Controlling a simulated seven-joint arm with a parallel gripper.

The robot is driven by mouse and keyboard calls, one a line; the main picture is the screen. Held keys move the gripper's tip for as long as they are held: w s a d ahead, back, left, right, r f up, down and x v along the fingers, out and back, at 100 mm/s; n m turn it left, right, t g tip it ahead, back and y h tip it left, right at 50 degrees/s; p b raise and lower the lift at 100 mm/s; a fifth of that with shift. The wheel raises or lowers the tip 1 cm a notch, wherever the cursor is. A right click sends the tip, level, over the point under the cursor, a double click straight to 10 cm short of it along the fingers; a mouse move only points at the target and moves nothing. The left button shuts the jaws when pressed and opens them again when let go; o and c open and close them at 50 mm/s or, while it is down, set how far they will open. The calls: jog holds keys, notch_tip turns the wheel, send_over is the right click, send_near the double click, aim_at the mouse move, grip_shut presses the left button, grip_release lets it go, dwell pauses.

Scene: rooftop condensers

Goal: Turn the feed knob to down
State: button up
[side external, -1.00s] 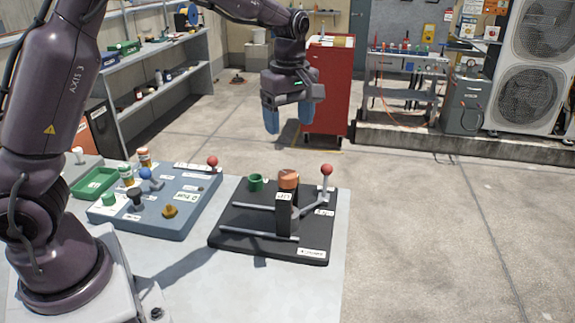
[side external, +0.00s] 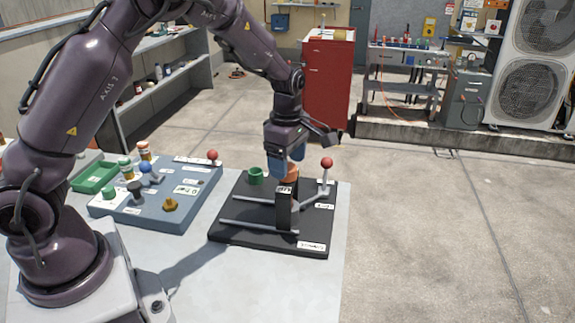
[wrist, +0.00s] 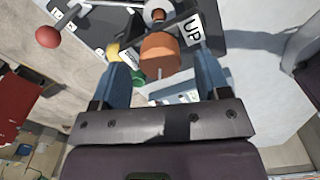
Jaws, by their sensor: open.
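An orange round knob (side external: 292,172) tops a dark post (side external: 283,212) on a black board (side external: 232,236). A white label reading UP (side external: 285,190) is on the post. My gripper (side external: 286,158) is just over the knob, pointing down, its blue fingers partly hiding it. In the wrist view the orange knob (wrist: 160,55) lies between my open gripper's two fingers (wrist: 160,64), with a gap on each side. The UP label (wrist: 193,30) shows beside it there. I cannot read a feed label.
A red-ball lever (side external: 327,163) stands close right of the post. A green cup (side external: 255,175) and grey rods (side external: 258,228) share the black board. A blue-grey board (side external: 150,218) with several controls and a green tray (side external: 92,178) are left. The table front is clear.

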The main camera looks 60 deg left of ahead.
jog(key=shift+f, duration=0.75)
jog(key=c, duration=0.9)
jog(key=shift+m, duration=0.4)
jog(key=m, duration=1.1)
jog(key=shift+r, duration=0.1)
